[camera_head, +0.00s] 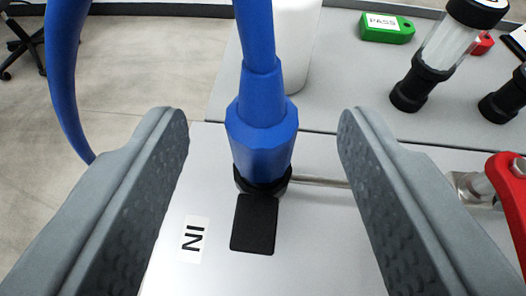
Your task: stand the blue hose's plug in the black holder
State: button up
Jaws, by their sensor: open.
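The blue hose (257,35) comes down from the top of the view, and its blue plug (262,140) points downward. The plug's lower end is at the black holder (245,187), of which a dark rim shows around the plug's foot. The plug looks upright there; how deep it sits is hidden. My gripper (262,125) is open, with one grey finger on each side of the plug and a clear gap to both. Neither finger touches the plug.
A red-handled valve (510,185) is at right. Behind are a white container (296,40), a clear cylinder (447,45) and a green tag (386,28). The hose loops left over the floor.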

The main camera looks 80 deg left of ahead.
aim_at(262, 120)
jog(key=shift+x, duration=1.75)
jog(key=c, duration=1.1)
jog(key=shift+r, duration=0.1)
jog(key=shift+r, duration=0.1)
jog(key=shift+r, duration=2.05)
